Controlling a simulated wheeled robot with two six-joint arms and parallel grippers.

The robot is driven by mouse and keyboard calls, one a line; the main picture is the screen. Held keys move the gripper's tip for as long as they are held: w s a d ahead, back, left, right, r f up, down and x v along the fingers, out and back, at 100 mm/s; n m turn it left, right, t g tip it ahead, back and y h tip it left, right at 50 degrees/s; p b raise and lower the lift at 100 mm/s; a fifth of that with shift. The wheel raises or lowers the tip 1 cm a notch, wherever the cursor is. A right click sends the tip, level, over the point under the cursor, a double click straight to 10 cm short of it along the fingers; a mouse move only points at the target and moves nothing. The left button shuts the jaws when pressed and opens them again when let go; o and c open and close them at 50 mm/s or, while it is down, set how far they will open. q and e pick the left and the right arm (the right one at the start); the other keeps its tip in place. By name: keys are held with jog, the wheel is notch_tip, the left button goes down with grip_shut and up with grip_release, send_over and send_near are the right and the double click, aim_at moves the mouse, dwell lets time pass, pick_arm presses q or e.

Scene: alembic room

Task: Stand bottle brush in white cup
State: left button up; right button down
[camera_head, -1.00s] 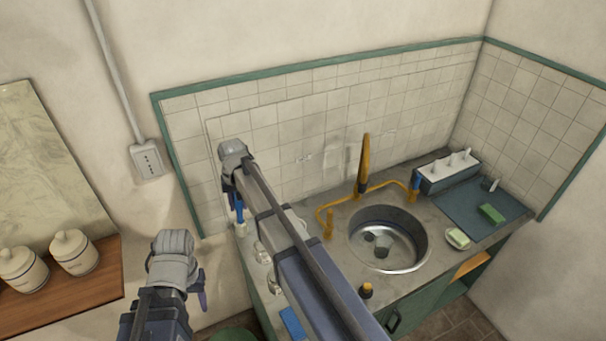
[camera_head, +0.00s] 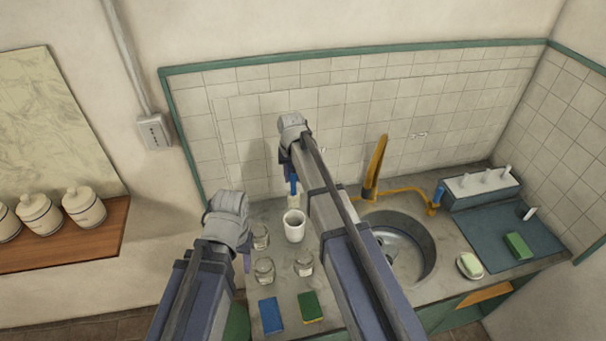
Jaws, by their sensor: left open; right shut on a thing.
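The white cup (camera_head: 294,230) stands upright on the counter, left of the sink. My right gripper (camera_head: 290,174) is shut on the bottle brush (camera_head: 294,188). The brush hangs roughly upright with its blue handle at the top and its pale head below. The head shows just above and behind the cup's far rim; I cannot tell how high it is over the counter. My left gripper (camera_head: 246,262) is open and empty at the counter's left side, mostly hidden behind its own wrist.
Several glass jars (camera_head: 264,269) stand in front of and left of the cup. A blue sponge (camera_head: 270,315) and a green sponge (camera_head: 311,306) lie at the front edge. The sink (camera_head: 420,250) with its yellow faucet (camera_head: 375,165) is to the right, partly behind my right arm.

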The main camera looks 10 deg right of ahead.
aim_at(294, 203)
jog(key=shift+d, duration=0.1)
jog(key=shift+f, duration=0.15)
jog(key=shift+f+b, duration=0.1)
jog(key=shift+b, duration=0.2)
jog(key=shift+f+b, duration=0.75)
jog(key=shift+f, duration=0.05)
notch_tip(294, 203, down, 12)
jog(key=b, duration=1.1)
jog(key=shift+r+b, duration=0.15)
jog(key=shift+b, duration=0.2)
